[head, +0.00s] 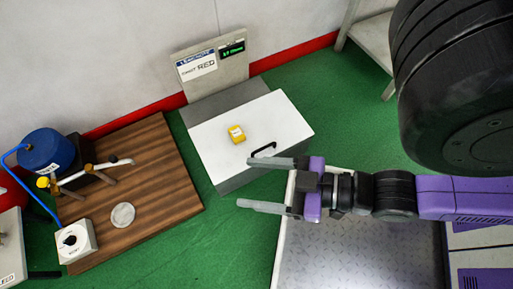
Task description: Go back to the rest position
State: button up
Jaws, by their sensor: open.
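My gripper (260,184) is in the head view, at the end of my purple and black arm, which reaches in from the right. Its two grey fingers point left and are spread apart with nothing between them. The upper finger overlaps the lower right edge of a white-topped box (218,139) in the picture. A small yellow object (236,134) with a pale label lies on that white top, apart from the fingers.
A panel with a green display (232,49) stands behind the box. A wooden board (165,190) at left holds a blue cylinder (47,151), a white knob box (76,241) and a grey disc (123,215). A grey shelf (372,40) stands upper right. Green floor (225,245) shows below the box.

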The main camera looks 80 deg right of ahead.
notch_tip(320, 180, up, 30)
jog(key=p, duration=3)
jog(key=shift+f, duration=0.1)
